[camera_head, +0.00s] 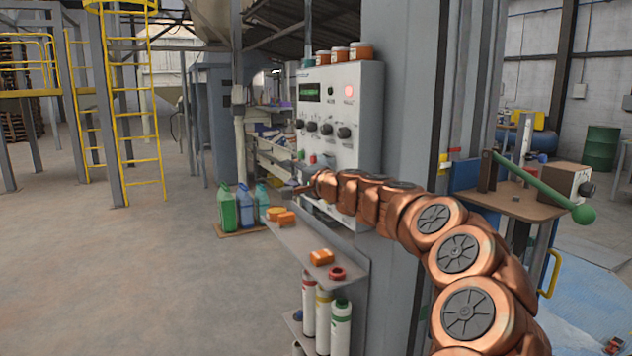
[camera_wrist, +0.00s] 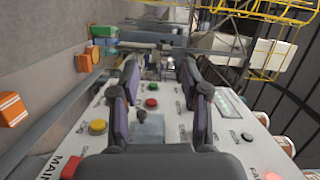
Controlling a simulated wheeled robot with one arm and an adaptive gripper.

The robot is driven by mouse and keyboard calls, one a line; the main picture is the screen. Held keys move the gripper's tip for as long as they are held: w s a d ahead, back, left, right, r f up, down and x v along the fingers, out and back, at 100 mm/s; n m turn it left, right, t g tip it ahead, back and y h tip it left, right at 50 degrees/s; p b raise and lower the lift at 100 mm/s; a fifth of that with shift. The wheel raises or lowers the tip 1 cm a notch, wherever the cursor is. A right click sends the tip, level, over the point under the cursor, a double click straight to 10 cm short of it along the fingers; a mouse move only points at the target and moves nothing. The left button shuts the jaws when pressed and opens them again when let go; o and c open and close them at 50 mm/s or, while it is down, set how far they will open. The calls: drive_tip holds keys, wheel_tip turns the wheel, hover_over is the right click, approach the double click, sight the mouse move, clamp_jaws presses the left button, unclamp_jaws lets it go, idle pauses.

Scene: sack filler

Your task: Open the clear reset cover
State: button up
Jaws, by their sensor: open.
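The control panel (camera_head: 342,98) is a light grey box on a column; in the wrist view its face (camera_wrist: 215,150) shows turned sideways. A small bluish-grey, see-through-looking square (camera_wrist: 148,127) on the panel seems to be the reset cover, and it looks closed. My gripper (camera_wrist: 160,68) is open, with its two dark fingers spread on either side of the cover and nothing between the pads. In the head view my gripper (camera_head: 299,189) is at the panel's lower part, and the cover cannot be made out there. I cannot tell whether a finger touches the cover.
A red button (camera_wrist: 151,103), a green button (camera_wrist: 152,87) and a yellow button (camera_wrist: 98,127) sit near the cover. Several black knobs (camera_head: 326,129) are higher up. A grey shelf (camera_head: 312,242) with orange blocks (camera_head: 321,257) juts out below. Open floor lies left.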

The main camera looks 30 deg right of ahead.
drive_tip(key=d+f+m+h, duration=0.3)
drive_tip(key=d+m+h, duration=0.1)
drive_tip(key=d, duration=0.8)
drive_tip(key=shift+t, duration=0.3)
drive_tip(key=shift+w+r+p, duration=0.1)
drive_tip(key=shift+w+p, duration=0.6)
drive_tip(key=shift+w, duration=3.2)
drive_tip(key=shift+c, duration=0.4)
clamp_jaws()
